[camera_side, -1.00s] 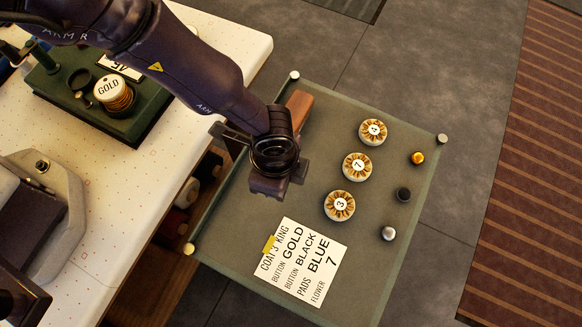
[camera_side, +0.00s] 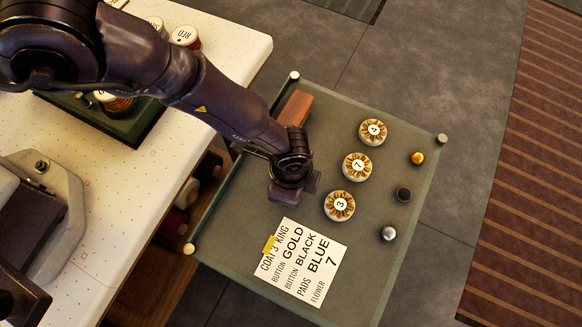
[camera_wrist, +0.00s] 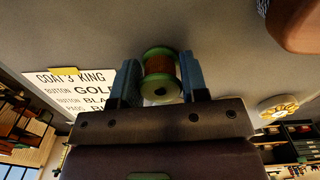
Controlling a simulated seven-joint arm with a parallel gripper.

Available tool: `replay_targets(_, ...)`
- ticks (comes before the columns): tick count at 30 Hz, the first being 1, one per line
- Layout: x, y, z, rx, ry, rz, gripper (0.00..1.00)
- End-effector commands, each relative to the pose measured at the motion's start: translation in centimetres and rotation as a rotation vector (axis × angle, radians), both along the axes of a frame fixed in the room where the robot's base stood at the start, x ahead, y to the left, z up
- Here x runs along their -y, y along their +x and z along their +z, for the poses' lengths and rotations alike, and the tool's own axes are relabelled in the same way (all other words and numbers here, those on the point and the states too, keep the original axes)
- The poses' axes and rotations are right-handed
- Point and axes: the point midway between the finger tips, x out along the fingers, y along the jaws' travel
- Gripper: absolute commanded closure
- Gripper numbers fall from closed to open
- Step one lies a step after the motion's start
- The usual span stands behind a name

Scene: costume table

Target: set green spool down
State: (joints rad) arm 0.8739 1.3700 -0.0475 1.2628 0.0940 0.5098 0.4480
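The green spool (camera_wrist: 161,74) has green end rims and brown winding in the wrist view. It sits between the two blue-grey fingers of my gripper (camera_wrist: 160,80), which appear to touch it on both sides. In the side view my gripper (camera_side: 292,188) is over the left part of the grey-green table (camera_side: 370,260), above the card. The spool is hidden under it there. I cannot tell whether the spool touches the table.
A card (camera_side: 300,262) lies just below my gripper. A brown block (camera_side: 297,107) lies above it. Numbered flower discs (camera_side: 357,167) and gold, black and silver buttons (camera_side: 403,194) stand to the right. Bare table lies between gripper and discs.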

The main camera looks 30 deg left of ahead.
Motion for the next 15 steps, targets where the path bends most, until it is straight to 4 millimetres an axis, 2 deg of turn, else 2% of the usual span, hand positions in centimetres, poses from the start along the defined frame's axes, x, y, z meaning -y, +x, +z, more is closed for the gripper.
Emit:
replay_targets(1,0.0,0.0,0.0,0.000,0.000,0.000,0.47)
replay_targets(3,0.0,0.0,0.0,0.000,0.000,0.000,0.36)
replay_targets(11,0.0,0.0,0.1,0.000,0.000,0.000,0.36)
replay_targets(15,0.0,0.0,1.2,0.000,-0.001,0.001,0.36)
